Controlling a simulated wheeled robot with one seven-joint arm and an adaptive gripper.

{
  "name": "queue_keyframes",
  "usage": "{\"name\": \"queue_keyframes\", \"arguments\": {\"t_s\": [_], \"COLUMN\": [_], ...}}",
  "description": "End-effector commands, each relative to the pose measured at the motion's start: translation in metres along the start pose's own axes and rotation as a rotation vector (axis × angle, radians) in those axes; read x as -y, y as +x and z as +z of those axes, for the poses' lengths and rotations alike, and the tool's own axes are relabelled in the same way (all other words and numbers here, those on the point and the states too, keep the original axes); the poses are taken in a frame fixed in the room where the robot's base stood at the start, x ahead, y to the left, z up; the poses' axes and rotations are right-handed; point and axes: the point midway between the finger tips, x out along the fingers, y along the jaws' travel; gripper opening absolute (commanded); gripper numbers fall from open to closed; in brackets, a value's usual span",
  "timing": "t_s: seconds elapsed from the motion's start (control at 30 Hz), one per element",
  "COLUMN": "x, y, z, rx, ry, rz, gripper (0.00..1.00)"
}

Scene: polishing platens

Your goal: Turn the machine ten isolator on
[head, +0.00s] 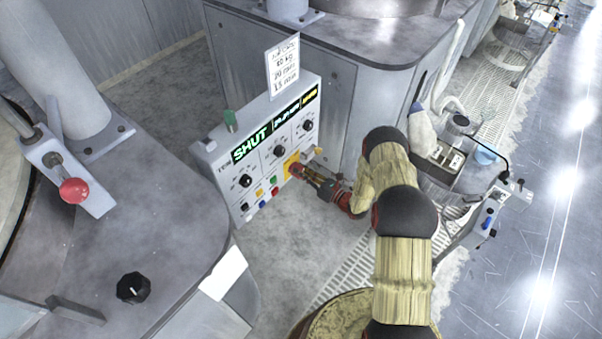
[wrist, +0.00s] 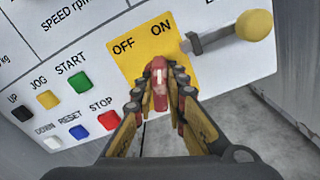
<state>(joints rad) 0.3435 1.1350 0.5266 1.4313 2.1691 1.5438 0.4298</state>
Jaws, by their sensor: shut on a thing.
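The machine ten control box (head: 222,170) stands in the middle of the head view, its display reading SHUT. Low on its panel is the isolator's yellow plate (wrist: 133,62), marked OFF on the left and ON on the right. The plate also shows in the head view (head: 290,161). The isolator's red handle (wrist: 160,84) stands out from it, its upper end pointing up in the wrist picture, roughly below ON. My gripper (wrist: 160,92) is shut on the red handle, one finger on each side. The fingers hide the handle's lower part.
A yellow-knobbed lever (wrist: 253,26) juts out just right of the plate. Coloured buttons, including red STOP (wrist: 108,121) and green START (wrist: 79,82), lie to the left. Grey floor lies below the box.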

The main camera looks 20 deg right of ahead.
Motion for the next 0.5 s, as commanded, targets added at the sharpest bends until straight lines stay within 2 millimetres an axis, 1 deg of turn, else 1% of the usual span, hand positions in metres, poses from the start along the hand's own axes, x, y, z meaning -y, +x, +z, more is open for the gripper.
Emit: {"name": "queue_keyframes", "arguments": {"t_s": [0.03,0.2,0.5], "x": [0.0004,0.0014,0.0022], "y": [-0.0009,-0.0006,-0.0008], "z": [-0.0025,-0.0019,-0.0022], "rx": [-0.003,-0.003,-0.003], "ry": [0.041,0.179,0.345], "rz": [-0.002,-0.002,-0.002], "gripper": [0.00,0.00,0.00]}}
